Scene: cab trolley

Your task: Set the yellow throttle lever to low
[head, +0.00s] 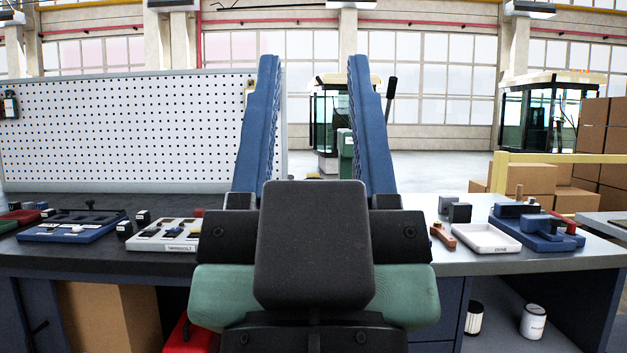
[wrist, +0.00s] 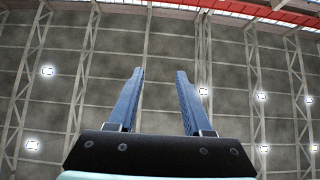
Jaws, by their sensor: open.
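My gripper (head: 313,62) is raised in front of the head camera, its two long blue fingers pointing up and wide apart, with nothing between them. In the wrist view the gripper (wrist: 160,72) is also open and empty, with only the ceiling behind it. I cannot clearly make out a yellow throttle lever. A glazed cab (head: 326,112) stands far behind the bench, seen between and beside the fingers and partly hidden by the right one. A dark lever-like shape (head: 391,86) shows just right of that finger.
A dark bench (head: 90,258) crosses in front of me. On it are a blue tray (head: 62,236), a pale panel (head: 150,242), a white tray (head: 487,239) and a blue fixture (head: 548,242). A pegboard (head: 120,130) rises at left. Cardboard boxes (head: 525,178) and another cab (head: 548,112) stand at right.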

